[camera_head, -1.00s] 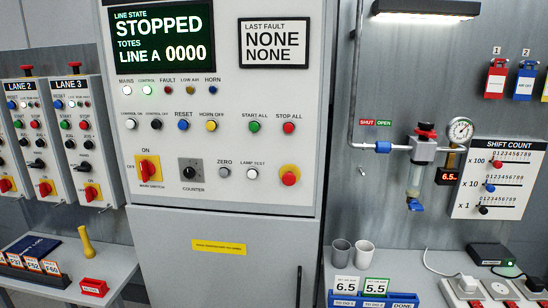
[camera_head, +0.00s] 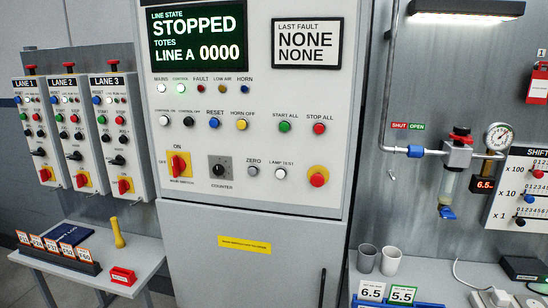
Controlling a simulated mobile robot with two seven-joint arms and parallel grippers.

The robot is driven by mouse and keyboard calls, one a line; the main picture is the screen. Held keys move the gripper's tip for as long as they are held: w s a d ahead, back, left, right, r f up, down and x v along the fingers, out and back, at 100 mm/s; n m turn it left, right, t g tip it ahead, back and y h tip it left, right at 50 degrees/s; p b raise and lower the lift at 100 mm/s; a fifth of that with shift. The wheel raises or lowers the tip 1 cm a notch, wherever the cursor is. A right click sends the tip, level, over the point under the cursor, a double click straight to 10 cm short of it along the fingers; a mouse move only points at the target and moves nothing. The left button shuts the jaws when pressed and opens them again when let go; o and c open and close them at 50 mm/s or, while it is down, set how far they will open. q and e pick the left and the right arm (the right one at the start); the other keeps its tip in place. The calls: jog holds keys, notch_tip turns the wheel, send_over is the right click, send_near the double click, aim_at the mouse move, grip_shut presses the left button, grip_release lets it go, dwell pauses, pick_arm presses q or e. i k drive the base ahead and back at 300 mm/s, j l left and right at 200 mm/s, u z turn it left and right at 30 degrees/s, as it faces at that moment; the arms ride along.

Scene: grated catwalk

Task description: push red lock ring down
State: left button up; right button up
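The air regulator (camera_head: 458,155) is mounted on the grey wall panel at the right, on a pipe line beside a round pressure gauge (camera_head: 499,136). On its top sits a small red and black knob (camera_head: 461,132). Red shows around the knob and is probably the lock ring, but it is too small to tell whether the ring is up or down. A clear bowl with a blue piece (camera_head: 447,212) at its foot hangs below. A red display (camera_head: 484,184) beside it reads about 6.5. Neither of my grippers is in view.
A large control cabinet (camera_head: 262,120) fills the middle. Lane boxes (camera_head: 122,130) hang at the left above a side table (camera_head: 140,258). Below the regulator, two grey cups (camera_head: 390,262) and tags 6.5 and 5.5 (camera_head: 402,295) stand on a bench. A blue pipe fitting (camera_head: 415,151) lies left of the regulator.

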aim_at(467, 139)
jog(key=z, duration=1.25)
